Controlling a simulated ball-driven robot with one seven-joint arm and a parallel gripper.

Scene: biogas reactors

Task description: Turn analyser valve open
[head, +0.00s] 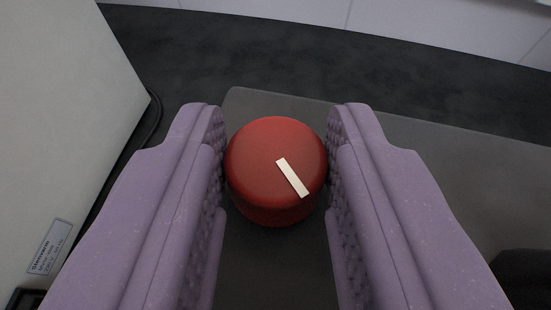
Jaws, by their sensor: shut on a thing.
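The analyser valve is a round red knob (262,160) with a white pointer bar on its top, in the middle of the head view. The white bar runs slantwise, from near the knob's centre down to the lower right. My gripper (276,150) has purple padded fingers with textured inner faces. One finger is on each side of the knob, and the gripper is shut on it. The knob's base and stem are hidden below it.
The knob is above a dark grey surface (460,165). A pale cabinet (60,120) with a small label (49,247) stands close on the left, with a black cable along its edge. A dark object (525,278) shows at the lower right. Dark floor and a pale wall lie behind.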

